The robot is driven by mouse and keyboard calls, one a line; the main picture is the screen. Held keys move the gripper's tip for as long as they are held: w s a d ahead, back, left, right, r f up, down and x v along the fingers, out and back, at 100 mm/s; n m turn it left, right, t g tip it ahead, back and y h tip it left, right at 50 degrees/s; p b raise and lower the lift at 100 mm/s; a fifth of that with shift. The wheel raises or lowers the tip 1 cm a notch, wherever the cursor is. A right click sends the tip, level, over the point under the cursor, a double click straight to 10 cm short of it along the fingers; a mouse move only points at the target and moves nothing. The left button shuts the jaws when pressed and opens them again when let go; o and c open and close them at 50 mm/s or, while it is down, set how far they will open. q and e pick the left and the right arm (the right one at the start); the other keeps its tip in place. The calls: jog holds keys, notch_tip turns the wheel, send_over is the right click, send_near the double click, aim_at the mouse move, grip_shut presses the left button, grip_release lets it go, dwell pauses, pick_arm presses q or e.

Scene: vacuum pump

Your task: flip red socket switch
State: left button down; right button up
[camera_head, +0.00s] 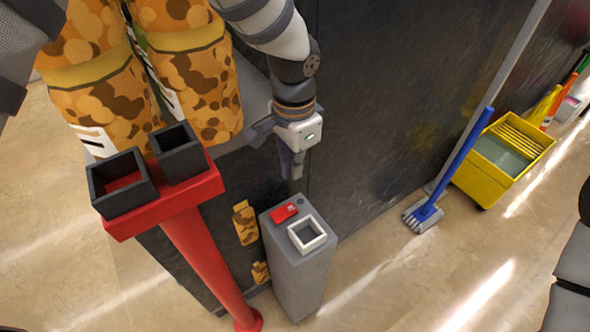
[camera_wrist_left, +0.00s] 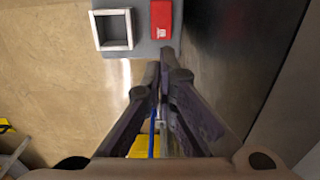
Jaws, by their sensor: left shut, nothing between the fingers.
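The red socket switch (camera_head: 284,212) sits on top of a grey pillar (camera_head: 296,275), beside a white square socket frame (camera_head: 307,235). In the left wrist view the red switch (camera_wrist_left: 161,19) is at the top, with the white frame (camera_wrist_left: 112,29) to its left. My left gripper (camera_head: 291,172) points down above and behind the pillar top, apart from the switch. Its fingers are shut and empty; in the left wrist view the fingertips (camera_wrist_left: 163,68) lie just below the switch. My right gripper is out of view.
A red stand with two black boxes (camera_head: 160,200) is close on the left. Large patterned yellow containers (camera_head: 195,80) stand behind it. A dark wall (camera_head: 385,100) runs behind the pillar. A blue mop (camera_head: 455,155) and yellow bucket (camera_head: 500,155) are at right. Floor before the pillar's right is clear.

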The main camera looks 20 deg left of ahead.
aim_at(296, 207)
pick_arm(q)
notch_tip(296, 207, down, 11)
jog(key=shift+b, duration=0.5)
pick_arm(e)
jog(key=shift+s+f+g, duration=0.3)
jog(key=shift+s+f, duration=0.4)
pick_arm(q)
jog(key=shift+w+d+f, duration=0.1)
jog(key=shift+f, duration=0.45)
jog(key=shift+r, duration=0.15)
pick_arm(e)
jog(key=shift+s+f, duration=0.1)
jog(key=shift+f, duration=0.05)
pick_arm(q)
jog(key=shift+r, duration=0.15)
jog(key=shift+r, duration=0.75)
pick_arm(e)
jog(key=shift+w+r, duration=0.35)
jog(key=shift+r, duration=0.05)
